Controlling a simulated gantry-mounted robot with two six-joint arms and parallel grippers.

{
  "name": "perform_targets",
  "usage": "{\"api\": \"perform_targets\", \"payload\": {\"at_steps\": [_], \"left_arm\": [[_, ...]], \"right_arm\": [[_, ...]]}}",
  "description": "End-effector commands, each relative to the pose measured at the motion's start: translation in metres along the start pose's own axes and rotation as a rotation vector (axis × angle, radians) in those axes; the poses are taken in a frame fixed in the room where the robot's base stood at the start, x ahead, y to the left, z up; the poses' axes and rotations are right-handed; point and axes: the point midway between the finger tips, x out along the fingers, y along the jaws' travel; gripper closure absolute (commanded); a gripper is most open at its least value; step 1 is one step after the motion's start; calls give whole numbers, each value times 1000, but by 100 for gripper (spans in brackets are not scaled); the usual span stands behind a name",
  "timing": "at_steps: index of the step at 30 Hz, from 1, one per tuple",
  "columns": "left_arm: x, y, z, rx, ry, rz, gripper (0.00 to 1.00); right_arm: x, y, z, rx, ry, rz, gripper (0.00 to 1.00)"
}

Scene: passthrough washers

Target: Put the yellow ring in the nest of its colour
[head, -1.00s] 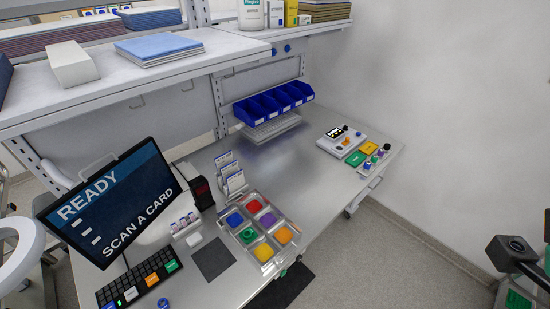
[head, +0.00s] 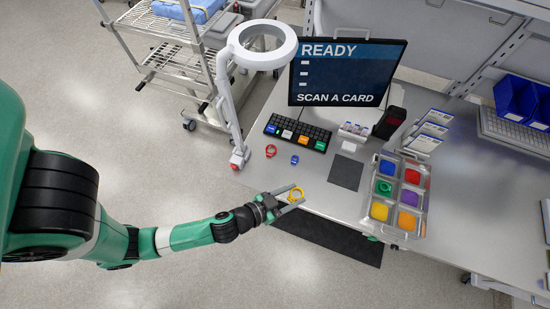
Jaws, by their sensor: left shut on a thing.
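My left gripper (head: 297,198) is shut on the yellow ring (head: 295,194), at the table's front edge, left of the nest tray. The nest tray (head: 427,208) is a clear-edged tray of coloured square nests. Its yellow nest (head: 379,211) is at the near left and looks empty. A green ring (head: 383,187) sits in the green nest above it. A red ring (head: 270,150) and a blue ring (head: 294,160) lie on the table beyond my gripper.
A dark mat (head: 346,172) lies flat between my gripper and the tray. A keyboard (head: 297,134), a monitor (head: 346,72) and a magnifier lamp (head: 234,110) stand behind. Card holders (head: 430,130) stand beyond the tray. The table right of the tray is clear.

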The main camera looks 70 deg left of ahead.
Motion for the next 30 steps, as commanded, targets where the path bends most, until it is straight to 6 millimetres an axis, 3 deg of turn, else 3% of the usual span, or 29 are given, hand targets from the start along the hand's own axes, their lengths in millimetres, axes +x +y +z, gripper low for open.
{"api": "perform_targets", "payload": {"at_steps": [5, 6, 12, 16, 21, 30], "left_arm": [[13, -27, 31, -61, 4, -155, 99], [23, -39, 48, -92, 6, -227, 99], [51, -68, 72, -176, 10, -405, 99], [69, -63, 80, -179, 8, -412, 99], [86, -42, 88, -157, 5, -368, 99], [87, -36, 87, -150, 3, -355, 99]], "right_arm": [[-14, 0, 13, 0, 0, 0, 50], [-29, 0, 26, 0, 1, 0, 50], [-71, 0, 65, 0, 0, 0, 50], [-96, 0, 88, 0, 0, 0, 50], [-115, 0, 106, 0, 0, 0, 50], [-115, 0, 106, 0, 1, 0, 50]]}}
